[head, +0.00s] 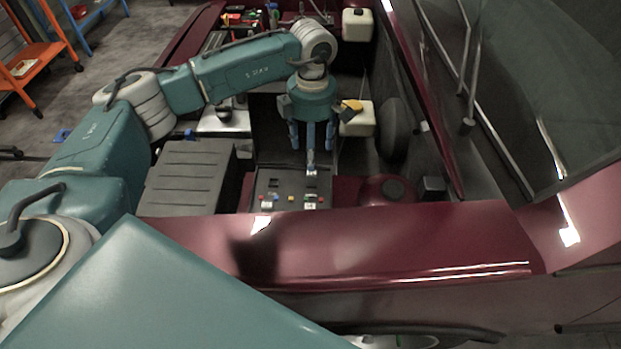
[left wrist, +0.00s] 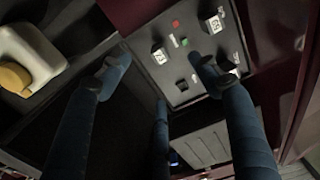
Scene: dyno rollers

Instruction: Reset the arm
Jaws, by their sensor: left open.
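My left arm reaches in from the left in the head view, over the dark red vehicle body. My left gripper (head: 312,160) points down into the open bay, with its blue fingers apart and nothing between them. In the left wrist view the open fingers (left wrist: 155,75) are spread near a grey control panel (left wrist: 190,98). The panel (head: 266,187) carries red, green and yellow buttons and small white-labelled parts. In the head view the fingertips hang over or near its far edge; I cannot tell whether they touch it. My right gripper is not in view.
A grey ribbed box (head: 185,180) stands left of the panel. The red body panel (head: 350,240) lies in front. An orange cart (head: 35,62) stands at far left.

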